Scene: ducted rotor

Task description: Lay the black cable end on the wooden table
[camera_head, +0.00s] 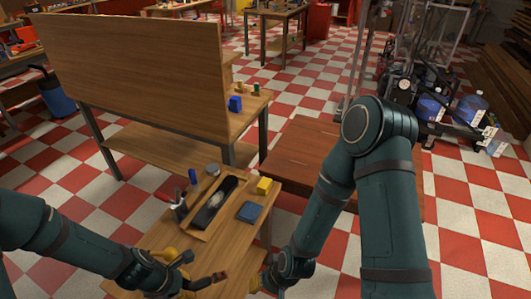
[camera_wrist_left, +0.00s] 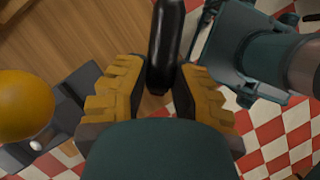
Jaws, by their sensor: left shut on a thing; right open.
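The black cable end (camera_wrist_left: 165,45) is a dark, smooth, rounded cylinder in the left wrist view. My left gripper (camera_wrist_left: 162,88) is shut on it, with a yellow finger on each side. The head view also shows my left gripper (camera_head: 188,284) at the bottom, low by the near part of the wooden table (camera_head: 160,240). The table's wood also shows behind the cable end in the left wrist view (camera_wrist_left: 70,45); whether the cable end touches it I cannot tell. My right gripper (camera_head: 257,284) is at the bottom centre, mostly hidden by its arm, and open.
A wooden tray (camera_head: 192,232) with a dark part stands on the table, beside pliers (camera_head: 179,207), a blue block (camera_head: 249,212) and a yellow block (camera_head: 264,186). A reddish table (camera_head: 300,145) and a tall wooden panel (camera_head: 130,70) stand behind.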

